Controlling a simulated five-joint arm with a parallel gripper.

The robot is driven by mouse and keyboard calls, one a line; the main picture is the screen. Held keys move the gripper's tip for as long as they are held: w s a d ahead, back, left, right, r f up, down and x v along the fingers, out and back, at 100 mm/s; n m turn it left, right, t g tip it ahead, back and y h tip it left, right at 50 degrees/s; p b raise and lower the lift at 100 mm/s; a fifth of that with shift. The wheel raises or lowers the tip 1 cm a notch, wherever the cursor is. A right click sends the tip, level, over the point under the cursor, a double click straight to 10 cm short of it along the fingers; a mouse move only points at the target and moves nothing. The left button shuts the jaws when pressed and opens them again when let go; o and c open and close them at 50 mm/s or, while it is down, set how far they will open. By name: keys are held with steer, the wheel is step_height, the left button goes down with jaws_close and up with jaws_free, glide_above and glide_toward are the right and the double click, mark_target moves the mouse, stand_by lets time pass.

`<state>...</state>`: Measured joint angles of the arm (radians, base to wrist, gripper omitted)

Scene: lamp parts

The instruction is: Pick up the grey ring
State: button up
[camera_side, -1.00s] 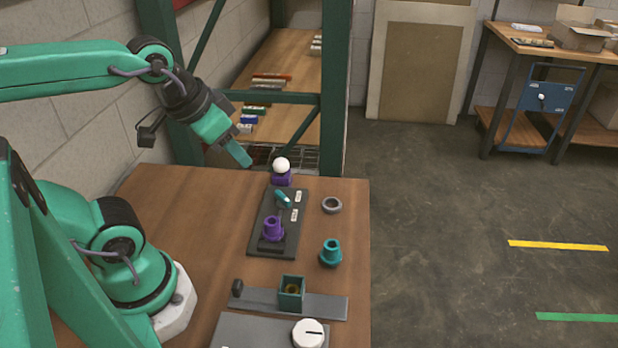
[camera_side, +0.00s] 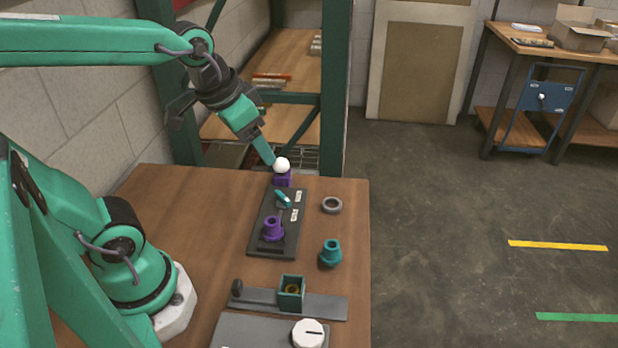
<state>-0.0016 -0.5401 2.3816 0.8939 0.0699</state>
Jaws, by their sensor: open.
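The grey ring (camera_side: 332,205) lies flat on the brown wooden table, near its right edge, with nothing on it. My gripper (camera_side: 270,160) is above the table's far part, to the left of the ring and farther back. Its fingertips are close to a white ball on a purple block; I cannot tell whether they touch it. My gripper is open and holds nothing that I can see.
The white ball (camera_side: 282,165) sits on a purple block (camera_side: 283,180) at the back. A dark board (camera_side: 262,243) holds a purple part (camera_side: 273,229) and a small teal piece (camera_side: 283,199). A teal part (camera_side: 330,253) stands in front of the ring. A green box (camera_side: 291,292) is nearer.

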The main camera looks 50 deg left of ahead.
steer(key=w+f+m+g, duration=0.2)
steer(key=w+f, duration=0.3)
steer(key=w, duration=0.6)
steer(key=m+g, duration=0.2)
steer(key=g, duration=0.1)
glide_toward(331, 198)
steer(key=s+d, duration=0.1)
steer(key=s, duration=0.1)
steer(key=shift+w+d+f, duration=0.1)
steer(key=shift+d+f, duration=0.05)
steer(key=shift+f, duration=4)
steer(key=shift+c, duration=0.5)
steer(key=c, duration=1)
